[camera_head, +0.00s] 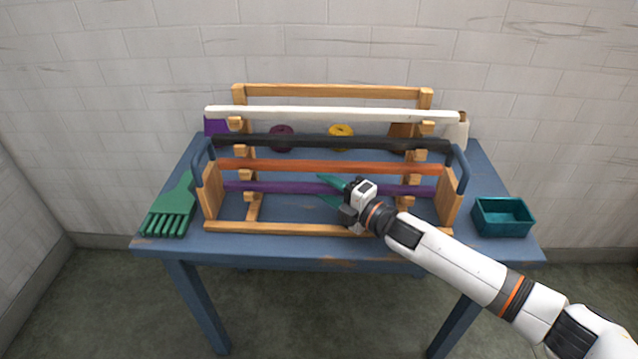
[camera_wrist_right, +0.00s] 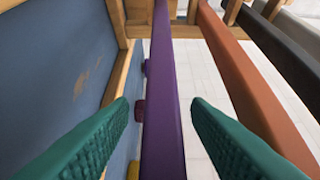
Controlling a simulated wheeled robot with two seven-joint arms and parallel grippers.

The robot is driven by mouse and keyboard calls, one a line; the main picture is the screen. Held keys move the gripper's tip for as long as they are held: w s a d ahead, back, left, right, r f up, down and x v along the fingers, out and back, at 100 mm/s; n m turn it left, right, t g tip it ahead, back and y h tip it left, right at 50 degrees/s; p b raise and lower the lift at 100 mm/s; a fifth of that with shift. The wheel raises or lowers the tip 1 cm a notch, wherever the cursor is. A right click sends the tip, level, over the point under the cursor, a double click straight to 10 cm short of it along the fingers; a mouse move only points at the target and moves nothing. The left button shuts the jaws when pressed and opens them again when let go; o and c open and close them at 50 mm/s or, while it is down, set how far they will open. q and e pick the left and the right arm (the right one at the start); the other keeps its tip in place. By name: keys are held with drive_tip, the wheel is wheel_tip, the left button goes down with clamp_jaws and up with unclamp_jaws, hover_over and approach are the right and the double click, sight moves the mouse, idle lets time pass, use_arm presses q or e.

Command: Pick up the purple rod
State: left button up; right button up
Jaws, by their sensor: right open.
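The purple rod (camera_head: 275,188) is the lowest rod on a wooden rack and lies level across it, below the orange rod. In the right wrist view the purple rod (camera_wrist_right: 162,100) runs lengthwise between the two green fingers of my right gripper (camera_wrist_right: 160,112). The fingers are apart, with a gap on each side of the rod. In the head view my right gripper (camera_head: 330,190) is at the rod, right of its middle, and its arm hides part of the rod. My left gripper is in neither view.
The orange rod (camera_head: 290,166), black rod (camera_head: 300,142) and white rod (camera_head: 330,114) sit above on the rack (camera_head: 290,229). A green brush-like piece (camera_head: 172,212) lies at left and a teal box (camera_head: 503,217) at right on the blue table (camera_head: 300,244). Purple and yellow rolls (camera_head: 341,132) are behind.

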drive_tip(key=shift+a, duration=0.1)
drive_tip(key=shift+c, duration=0.7)
clamp_jaws()
